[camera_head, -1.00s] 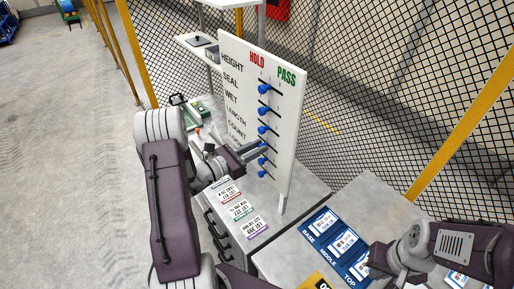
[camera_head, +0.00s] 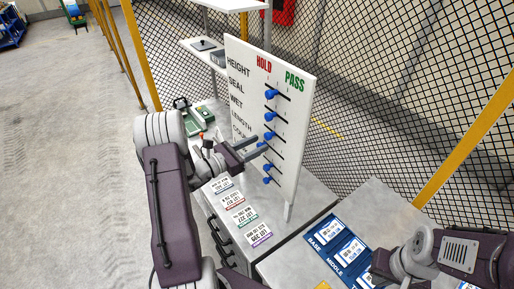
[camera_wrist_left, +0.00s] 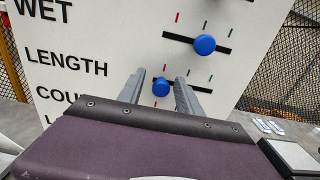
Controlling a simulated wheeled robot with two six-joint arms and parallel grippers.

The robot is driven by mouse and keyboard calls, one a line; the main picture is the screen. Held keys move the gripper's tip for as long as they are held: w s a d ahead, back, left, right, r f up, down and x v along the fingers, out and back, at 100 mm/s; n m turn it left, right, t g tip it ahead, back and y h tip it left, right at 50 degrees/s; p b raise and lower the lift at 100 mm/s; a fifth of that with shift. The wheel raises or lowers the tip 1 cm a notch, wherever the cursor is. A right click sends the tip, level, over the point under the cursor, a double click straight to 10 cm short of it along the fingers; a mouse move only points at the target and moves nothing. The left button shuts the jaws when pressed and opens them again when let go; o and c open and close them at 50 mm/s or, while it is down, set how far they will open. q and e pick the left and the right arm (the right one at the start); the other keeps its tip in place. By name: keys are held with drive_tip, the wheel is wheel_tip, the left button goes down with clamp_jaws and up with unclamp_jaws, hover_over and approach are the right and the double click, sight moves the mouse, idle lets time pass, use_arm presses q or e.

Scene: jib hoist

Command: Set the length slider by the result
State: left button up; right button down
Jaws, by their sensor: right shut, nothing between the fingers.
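The upright white panel (camera_head: 300,120) has rows of blue knobs on black slots, with HOLD in red and PASS in green at the top. In the left wrist view the blue knob of the LENGTH row (camera_wrist_left: 161,87) sits below the red mark, at the slot's left end. My left gripper (camera_head: 262,144) is open; its fingers (camera_wrist_left: 160,77) stand on either side of that knob. I cannot tell whether either touches it. The WET knob (camera_wrist_left: 204,45) is near its middle mark. My right gripper (camera_head: 374,268) is shut and empty over the blue board at lower right.
Several lot cards (camera_head: 230,200) lie on the drawer cabinet before the panel. The blue board (camera_head: 325,238) labelled BASE and MIDDLE holds white cards. A green-and-white device (camera_head: 200,117) stands left of the panel. A mesh fence (camera_head: 400,90) closes the back.

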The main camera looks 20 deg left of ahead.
use_arm(q)
drive_tip(key=b+v, duration=0.3)
drive_tip(key=v, duration=0.6)
drive_tip(key=shift+a+f+b, duration=0.2)
drive_tip(key=shift+a+b, duration=0.1)
